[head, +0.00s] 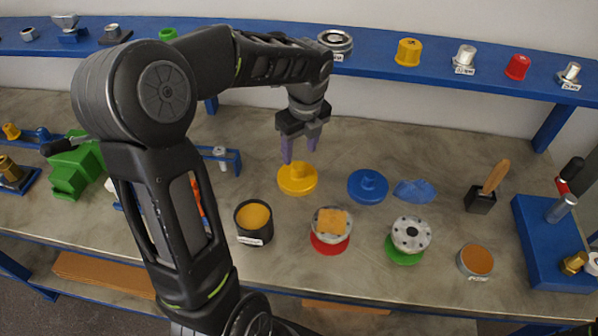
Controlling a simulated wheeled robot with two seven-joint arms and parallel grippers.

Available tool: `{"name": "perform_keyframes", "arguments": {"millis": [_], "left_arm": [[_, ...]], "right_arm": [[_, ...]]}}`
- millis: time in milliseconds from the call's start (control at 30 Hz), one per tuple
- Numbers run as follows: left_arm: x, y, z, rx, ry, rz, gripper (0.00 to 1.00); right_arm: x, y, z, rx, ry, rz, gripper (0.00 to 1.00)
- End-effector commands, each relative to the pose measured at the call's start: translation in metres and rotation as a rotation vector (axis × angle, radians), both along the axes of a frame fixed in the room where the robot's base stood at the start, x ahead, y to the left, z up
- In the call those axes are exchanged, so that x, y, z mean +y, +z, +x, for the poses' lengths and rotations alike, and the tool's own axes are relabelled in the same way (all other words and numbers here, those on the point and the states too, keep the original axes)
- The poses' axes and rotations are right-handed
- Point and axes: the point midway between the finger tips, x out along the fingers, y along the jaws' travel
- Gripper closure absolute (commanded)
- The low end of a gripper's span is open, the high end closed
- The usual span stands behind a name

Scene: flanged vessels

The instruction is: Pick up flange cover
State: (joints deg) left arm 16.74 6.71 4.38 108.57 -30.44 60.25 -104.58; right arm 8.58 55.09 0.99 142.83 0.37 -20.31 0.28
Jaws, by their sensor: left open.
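A yellow flange cover (297,179), a disc with a raised knob, lies on the grey workbench (350,145). A blue flange cover (368,186) of the same shape lies to its right. My left gripper (300,152) points down just above the yellow cover. Its purple fingers are apart with nothing between them. One finger overlaps the cover's far edge in the picture, and I cannot tell the height gap. A metal flange on a red base (330,243) carries an orange square piece. Another flange on a green base (409,238) is bare. My right gripper is not seen.
A black tin (253,222) and a round tin (475,260) stand near the front. A blue cloth (415,191) and a brush (483,198) lie to the right. A blue tool rack (545,245) stands far right, a green vise (75,170) at left. A blue shelf (380,57) spans the back.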

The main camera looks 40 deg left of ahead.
Motion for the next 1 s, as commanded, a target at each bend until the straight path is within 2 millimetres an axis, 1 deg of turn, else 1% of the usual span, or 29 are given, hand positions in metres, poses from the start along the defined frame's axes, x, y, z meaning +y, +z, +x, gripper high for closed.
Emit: {"name": "perform_keyframes", "arguments": {"millis": [100,200,567,667,767,800,900,1000], "left_arm": [[0.001,-0.013,-0.001,0.005,0.000,-0.002,0.46],[0.002,-0.021,0.000,0.002,0.000,-0.001,0.46],[0.003,-0.025,0.000,0.002,0.000,0.000,0.46],[0.004,-0.035,0.000,0.004,-0.001,-0.001,0.46],[0.006,-0.049,0.000,0.006,0.001,-0.002,0.46],[0.006,-0.056,0.000,0.005,-0.001,-0.002,0.46],[0.008,-0.069,0.001,0.003,0.000,-0.001,0.46],[0.009,-0.074,0.001,0.001,0.000,-0.001,0.46]], "right_arm": [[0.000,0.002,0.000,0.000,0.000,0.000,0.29],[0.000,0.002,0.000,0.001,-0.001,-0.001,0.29],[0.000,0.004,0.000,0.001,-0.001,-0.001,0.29],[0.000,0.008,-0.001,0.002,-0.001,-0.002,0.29],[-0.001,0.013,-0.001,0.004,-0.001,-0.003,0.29],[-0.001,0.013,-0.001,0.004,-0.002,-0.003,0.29],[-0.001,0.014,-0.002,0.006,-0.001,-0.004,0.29],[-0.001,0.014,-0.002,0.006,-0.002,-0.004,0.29]]}}
